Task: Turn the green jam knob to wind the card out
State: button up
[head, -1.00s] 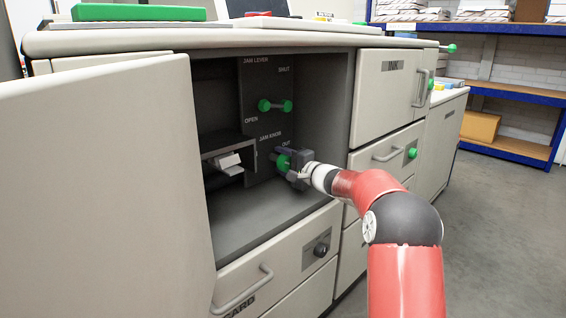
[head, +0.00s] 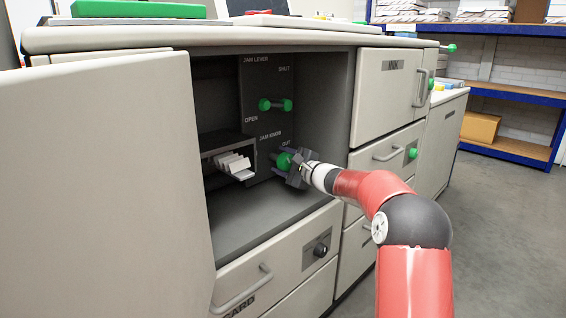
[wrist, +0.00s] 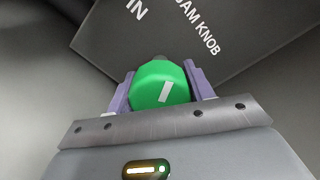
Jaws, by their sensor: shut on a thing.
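The green jam knob (head: 284,160) is on the dark panel (head: 262,135) inside the open bay, under the words JAM KNOB, with OUT to its upper right. My gripper (head: 291,163) is shut on it, and the wrist is tilted. In the wrist view the jam knob (wrist: 160,84) sits between the two purple-grey fingers of my gripper (wrist: 158,92), with a pale mark on its face. The white, crumpled card (head: 235,163) sticks out of a dark slot (head: 212,152) left of the knob.
The green jam lever (head: 275,105) is above the knob, between SHUT and OPEN. A large open door panel (head: 100,180) stands at the left. A card drawer (head: 280,265) is below the bay. Floor (head: 500,230) at the right is clear.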

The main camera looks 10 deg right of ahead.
aim_at(290, 164)
jog(key=m+p, duration=0.1)
jog(key=m, duration=0.3)
jog(key=shift+m, duration=0.4)
jog(key=m+p, duration=0.3)
jog(key=m, duration=0.1)
jog(key=shift+r+m, duration=0.1)
jog(key=shift+m, duration=0.2)
jog(key=m+p, duration=0.3)
jog(key=m, duration=0.1)
jog(key=shift+p, duration=0.35)
jog(key=shift+m+p, duration=1.7)
jog(key=shift+m, duration=0.7)
jog(key=shift+f, duration=0.2)
jog(key=o, duration=1)
jog(key=shift+c, duration=0.2)
jog(key=shift+s, duration=0.1)
jog(key=b+v, duration=0.1)
jog(key=v, duration=0.6)
jog(key=shift+s+d, duration=0.25)
